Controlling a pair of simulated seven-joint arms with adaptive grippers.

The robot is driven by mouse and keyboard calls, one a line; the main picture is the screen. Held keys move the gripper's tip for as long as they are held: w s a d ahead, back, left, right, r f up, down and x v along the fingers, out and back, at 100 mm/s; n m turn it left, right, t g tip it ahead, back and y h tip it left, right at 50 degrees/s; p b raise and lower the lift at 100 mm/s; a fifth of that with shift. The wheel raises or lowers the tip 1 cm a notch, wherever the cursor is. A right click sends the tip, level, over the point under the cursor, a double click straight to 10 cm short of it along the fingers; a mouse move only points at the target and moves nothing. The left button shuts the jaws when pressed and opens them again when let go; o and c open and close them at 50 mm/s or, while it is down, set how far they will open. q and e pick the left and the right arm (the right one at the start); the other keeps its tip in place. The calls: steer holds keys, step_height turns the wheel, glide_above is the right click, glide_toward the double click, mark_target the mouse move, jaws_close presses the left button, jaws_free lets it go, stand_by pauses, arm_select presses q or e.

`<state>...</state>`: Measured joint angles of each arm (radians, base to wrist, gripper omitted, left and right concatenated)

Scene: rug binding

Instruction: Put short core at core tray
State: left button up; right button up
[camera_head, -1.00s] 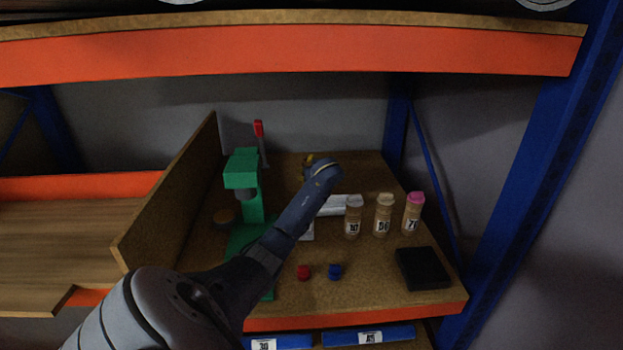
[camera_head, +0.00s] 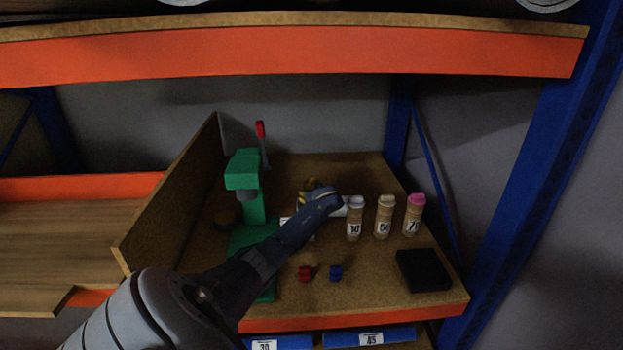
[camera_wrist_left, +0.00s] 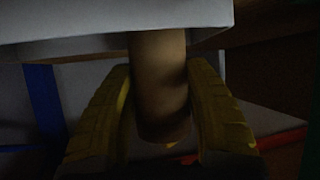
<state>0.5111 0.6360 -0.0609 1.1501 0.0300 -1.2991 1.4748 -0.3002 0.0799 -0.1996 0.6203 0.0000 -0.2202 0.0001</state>
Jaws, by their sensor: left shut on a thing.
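My left gripper (camera_head: 314,188) is over the middle of the bench board, mostly hidden behind my own arm. In the left wrist view its yellow-padded fingers (camera_wrist_left: 160,105) are shut on a plain brown cylinder, the short core (camera_wrist_left: 160,75). The core's upper end meets or passes behind a pale grey-white wall, which looks like part of the core tray (camera_wrist_left: 90,22); I cannot tell whether they touch. In the head view the white tray (camera_head: 341,211) is largely covered by my arm. My right gripper is not in view.
Three labelled tubes with white, tan and pink tops (camera_head: 384,217) stand right of the tray. A green press (camera_head: 245,185) stands left. A shelf (camera_head: 300,50) spans above.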

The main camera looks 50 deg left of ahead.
arm_select(q)
steer(key=shift+f, duration=0.1)
steer(key=o, duration=1.3)
steer(key=shift+d, duration=0.1)
steer(key=v, duration=1.2)
